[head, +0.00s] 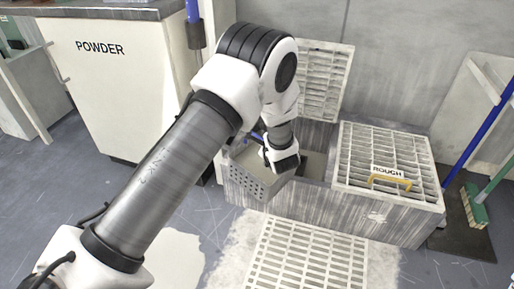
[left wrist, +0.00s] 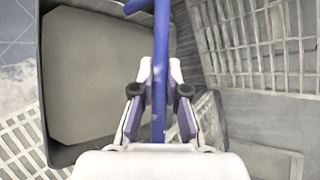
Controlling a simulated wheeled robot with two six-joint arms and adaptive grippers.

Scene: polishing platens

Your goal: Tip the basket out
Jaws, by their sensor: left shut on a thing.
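The grey perforated basket (head: 262,183) is at the left, open half of the trough (head: 325,212), overlapping its front edge in the head view. In the left wrist view the basket (left wrist: 95,85) shows a dark rim and a flat, pale grey-beige inside; I cannot tell whether that is its floor or a layer of material. My left gripper (head: 283,160) is beside the basket and partly hides it. In the left wrist view my left gripper (left wrist: 161,75) is shut on the blue handle (left wrist: 161,45). My right gripper is not in view.
A raised grate lid (head: 320,75) leans at the back. A closed grate marked ROUGH (head: 385,160) with a yellow handle covers the right half. A floor grate (head: 305,262) lies in front. The POWDER cabinet (head: 110,95) stands left; a green broom (head: 478,205) stands right.

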